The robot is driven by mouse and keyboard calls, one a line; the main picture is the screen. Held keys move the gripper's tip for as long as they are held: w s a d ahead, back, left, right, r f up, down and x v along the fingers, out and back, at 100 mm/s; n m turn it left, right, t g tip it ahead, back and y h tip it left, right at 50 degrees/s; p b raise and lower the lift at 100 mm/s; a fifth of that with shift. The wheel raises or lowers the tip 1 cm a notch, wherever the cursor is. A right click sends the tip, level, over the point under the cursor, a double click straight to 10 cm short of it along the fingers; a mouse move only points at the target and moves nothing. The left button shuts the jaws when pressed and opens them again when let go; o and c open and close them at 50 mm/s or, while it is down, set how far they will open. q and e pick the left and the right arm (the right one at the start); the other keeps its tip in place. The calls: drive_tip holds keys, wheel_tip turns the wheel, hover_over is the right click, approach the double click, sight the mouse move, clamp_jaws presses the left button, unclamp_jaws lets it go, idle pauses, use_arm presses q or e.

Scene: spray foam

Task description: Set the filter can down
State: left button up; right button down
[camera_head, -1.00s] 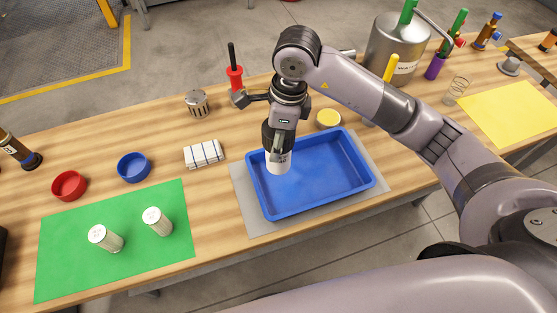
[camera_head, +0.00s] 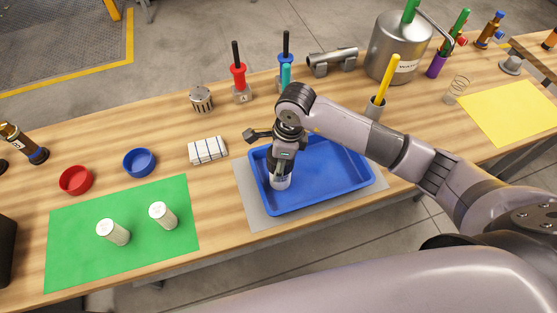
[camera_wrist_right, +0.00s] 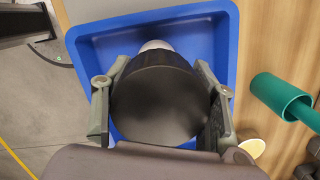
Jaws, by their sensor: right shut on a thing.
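My right gripper (camera_head: 283,168) is shut on the filter can (camera_head: 280,182) inside the blue tray (camera_head: 345,175), toward its left end. The can's pale lower part shows below the fingers, close to the tray floor; I cannot tell whether it touches. In the right wrist view, the gripper (camera_wrist_right: 160,100) has a finger on each side of a dark rounded body, with a pale part of the can (camera_wrist_right: 156,45) beyond it and the tray (camera_wrist_right: 88,50) around it. My left gripper is not in view.
Upright tools, a yellow-handled one (camera_head: 385,80) and a metal water tank (camera_head: 398,48) stand behind. The tray's right half is clear.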

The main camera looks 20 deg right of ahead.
drive_tip(key=c, duration=0.6)
unclamp_jaws()
drive_tip(key=shift+f, duration=0.1)
drive_tip(key=shift+c, duration=0.2)
drive_tip(key=shift+r, duration=0.6)
drive_tip(key=r+b, duration=0.1)
drive_tip(key=r, duration=0.2)
drive_tip(key=d+r+b, duration=0.1)
drive_tip(key=r, duration=0.3)
drive_tip(key=r+b, duration=0.1)
drive_tip(key=r, duration=0.3)
drive_tip(key=shift+s+d, duration=0.35)
